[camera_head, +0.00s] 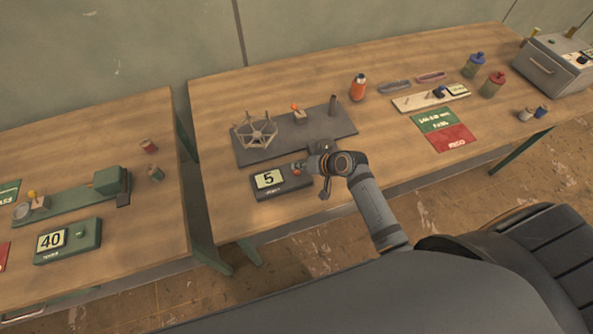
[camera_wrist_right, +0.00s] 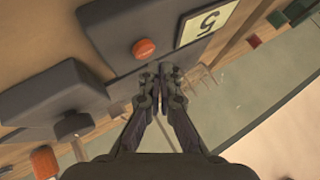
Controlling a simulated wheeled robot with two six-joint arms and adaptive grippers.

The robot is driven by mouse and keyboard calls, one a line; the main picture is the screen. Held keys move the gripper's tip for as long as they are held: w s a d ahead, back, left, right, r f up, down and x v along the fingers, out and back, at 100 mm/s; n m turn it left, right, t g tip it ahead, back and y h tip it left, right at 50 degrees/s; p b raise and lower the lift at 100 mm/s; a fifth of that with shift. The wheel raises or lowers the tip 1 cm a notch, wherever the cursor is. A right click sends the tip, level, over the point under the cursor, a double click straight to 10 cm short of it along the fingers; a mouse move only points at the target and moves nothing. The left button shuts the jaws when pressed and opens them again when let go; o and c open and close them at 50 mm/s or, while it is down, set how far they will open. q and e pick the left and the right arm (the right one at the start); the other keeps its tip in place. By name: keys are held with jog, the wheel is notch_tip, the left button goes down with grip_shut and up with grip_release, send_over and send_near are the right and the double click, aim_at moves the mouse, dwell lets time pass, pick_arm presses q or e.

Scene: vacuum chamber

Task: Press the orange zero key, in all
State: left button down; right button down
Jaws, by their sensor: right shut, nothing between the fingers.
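The dark readout box (camera_head: 283,190) stands near the front edge of the middle table. Its display (camera_head: 269,180) reads 5. The orange key (camera_head: 297,172) is at the right end of its top, partly covered by my gripper in the head view. In the right wrist view the orange key (camera_wrist_right: 144,48) is round and uncovered, beside the display (camera_wrist_right: 205,23). My right gripper (camera_head: 302,166) is shut and empty, close to the key. In the right wrist view its fingertips (camera_wrist_right: 161,72) appear just beside the key; I cannot tell if they touch the box. My left gripper is not in view.
A green box (camera_head: 68,243) reading 40 stands on the left table.

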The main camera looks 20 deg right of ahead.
aim_at(299, 172)
dwell(0.8)
jog(key=shift+f, duration=0.45)
jog(key=shift+f+b, duration=0.35)
jog(key=shift+f, duration=0.1)
dwell(0.5)
jog(key=shift+r, duration=0.15)
jog(key=shift+r+p, duration=0.75)
jog(key=shift+p, duration=0.2)
notch_tip(299, 172, up, 5)
jog(key=p, duration=0.5)
jog(key=shift+r, duration=0.1)
